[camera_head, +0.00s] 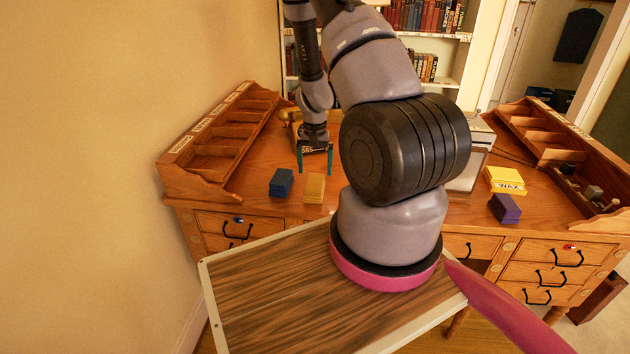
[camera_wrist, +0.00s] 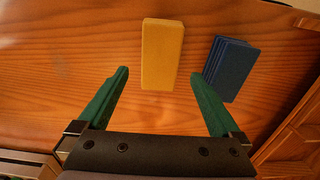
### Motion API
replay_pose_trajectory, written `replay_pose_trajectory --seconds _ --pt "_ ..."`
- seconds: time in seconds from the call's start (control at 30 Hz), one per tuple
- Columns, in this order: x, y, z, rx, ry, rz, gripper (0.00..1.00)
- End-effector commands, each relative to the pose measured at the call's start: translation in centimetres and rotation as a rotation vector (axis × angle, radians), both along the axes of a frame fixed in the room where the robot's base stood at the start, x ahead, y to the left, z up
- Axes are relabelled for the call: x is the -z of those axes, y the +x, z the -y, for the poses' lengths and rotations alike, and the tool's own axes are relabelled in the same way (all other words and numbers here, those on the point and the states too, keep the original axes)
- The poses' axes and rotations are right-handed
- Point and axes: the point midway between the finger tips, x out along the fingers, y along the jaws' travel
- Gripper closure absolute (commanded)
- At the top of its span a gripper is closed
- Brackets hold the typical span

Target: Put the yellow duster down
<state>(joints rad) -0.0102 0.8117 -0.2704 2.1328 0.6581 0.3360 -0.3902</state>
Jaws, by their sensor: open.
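The yellow duster (camera_head: 315,188) is a yellow block on the wooden desk (camera_head: 258,198), near its front edge. It also shows in the wrist view (camera_wrist: 162,54), lying on the desk top just beyond my fingertips. My gripper (camera_head: 315,172) has two green fingers, spread apart and empty, above and behind the duster. In the wrist view, my gripper (camera_wrist: 159,82) has the duster between the lines of its fingers, with a gap to each. The duster is not held.
A dark blue block (camera_head: 281,183) lies close beside the duster and also shows in the wrist view (camera_wrist: 231,68). A yellow box (camera_head: 505,180) and a purple block (camera_head: 504,209) lie on the desk's right. Pigeonhole racks (camera_head: 215,140) stand at both sides. Bare desk surrounds the duster's far side.

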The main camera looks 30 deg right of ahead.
Motion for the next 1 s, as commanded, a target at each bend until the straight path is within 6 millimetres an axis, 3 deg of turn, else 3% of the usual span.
replay_pose_trajectory --seconds 0.2,0.57,0.67,0.83,1.0 --pt "-3.7 0.1 0.0 -0.001 -0.001 0.003 0.0" --pt "-6.0 0.2 -0.5 -0.001 0.012 0.015 0.0" --pt "-9.0 0.8 -1.6 -0.005 0.04 0.057 0.0" --pt "-17.7 0.8 -4.9 -0.03 0.114 0.164 0.0" --pt "-26.3 -1.3 -7.9 -0.071 0.168 0.269 0.0"
